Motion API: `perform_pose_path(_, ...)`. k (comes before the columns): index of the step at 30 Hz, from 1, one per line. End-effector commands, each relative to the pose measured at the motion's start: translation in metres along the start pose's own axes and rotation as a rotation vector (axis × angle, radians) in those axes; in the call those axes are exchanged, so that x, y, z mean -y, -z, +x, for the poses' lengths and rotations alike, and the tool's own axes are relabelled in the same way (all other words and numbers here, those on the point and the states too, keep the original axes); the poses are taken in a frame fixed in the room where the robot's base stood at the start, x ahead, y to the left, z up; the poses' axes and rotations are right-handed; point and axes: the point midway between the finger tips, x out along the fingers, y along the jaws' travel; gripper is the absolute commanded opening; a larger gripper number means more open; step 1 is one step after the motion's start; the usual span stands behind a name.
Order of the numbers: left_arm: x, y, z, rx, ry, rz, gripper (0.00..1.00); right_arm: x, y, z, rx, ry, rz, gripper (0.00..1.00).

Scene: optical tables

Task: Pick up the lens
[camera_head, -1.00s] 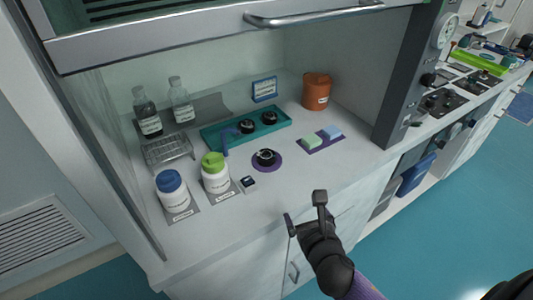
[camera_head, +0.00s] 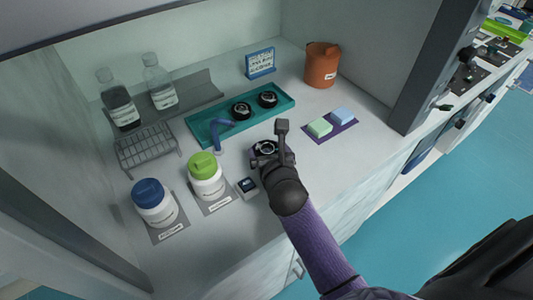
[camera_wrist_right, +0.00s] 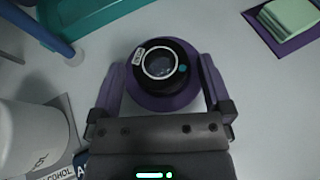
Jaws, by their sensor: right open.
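The lens (camera_head: 264,147) is a round black mount with a pale ring, sitting on a purple disc. In the right wrist view the lens (camera_wrist_right: 160,64) lies between the two fingers, with the purple disc (camera_wrist_right: 165,103) under it. My right gripper (camera_head: 269,150) is open over the lens, and part of the lens is hidden behind it in the head view. In the wrist view the fingers of my right gripper (camera_wrist_right: 160,80) stand on either side of the lens. I cannot tell whether they touch it. My left gripper is not in view.
A teal tray (camera_head: 202,127) with two similar black mounts is behind. Left stand the green-capped bottle (camera_head: 206,178), blue-capped bottle (camera_head: 155,204) and wire rack (camera_head: 147,148). Right are green and blue blocks (camera_head: 320,127) on a purple mat and an orange container (camera_head: 321,65).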

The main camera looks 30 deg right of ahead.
Motion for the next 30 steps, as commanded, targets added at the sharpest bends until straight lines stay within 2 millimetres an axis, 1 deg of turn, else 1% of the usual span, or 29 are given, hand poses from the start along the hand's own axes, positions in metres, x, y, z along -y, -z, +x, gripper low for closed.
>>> perform_pose_path(1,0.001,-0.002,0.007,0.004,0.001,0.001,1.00,0.000,0.004,0.009,-0.001,0.000,0.001,1.00)
perform_pose_path(3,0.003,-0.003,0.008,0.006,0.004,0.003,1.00,0.000,0.002,0.014,-0.001,0.000,0.000,1.00)
perform_pose_path(9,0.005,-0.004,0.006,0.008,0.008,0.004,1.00,0.000,0.000,0.013,-0.001,-0.001,0.000,1.00)
perform_pose_path(11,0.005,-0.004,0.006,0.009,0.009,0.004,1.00,0.000,0.000,0.013,-0.001,-0.001,0.000,0.87)
perform_pose_path(12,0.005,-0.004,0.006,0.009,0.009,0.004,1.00,0.000,0.000,0.013,-0.001,-0.001,0.000,0.79)
perform_pose_path(14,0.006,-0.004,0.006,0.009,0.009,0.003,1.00,0.000,0.000,0.013,-0.001,-0.001,0.000,0.66)
perform_pose_path(15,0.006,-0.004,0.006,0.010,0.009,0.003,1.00,0.000,0.000,0.013,-0.001,-0.001,0.000,0.58)
perform_pose_path(17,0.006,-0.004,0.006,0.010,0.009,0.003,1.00,0.000,0.000,0.013,-0.001,-0.001,0.000,0.45)
perform_pose_path(18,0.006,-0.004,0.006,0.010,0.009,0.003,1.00,0.000,0.000,0.013,-0.001,-0.001,0.000,0.36)
perform_pose_path(22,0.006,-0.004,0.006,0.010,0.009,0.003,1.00,0.000,0.000,0.013,-0.001,-0.001,0.000,0.09)
perform_pose_path(27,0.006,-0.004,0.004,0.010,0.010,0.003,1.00,0.000,-0.002,0.012,0.000,-0.001,0.000,0.09)
perform_pose_path(29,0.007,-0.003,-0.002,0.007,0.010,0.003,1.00,0.000,-0.011,0.009,0.003,-0.001,-0.001,0.09)
perform_pose_path(30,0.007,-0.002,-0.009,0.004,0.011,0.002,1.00,0.000,-0.021,0.005,0.003,-0.001,-0.002,0.09)
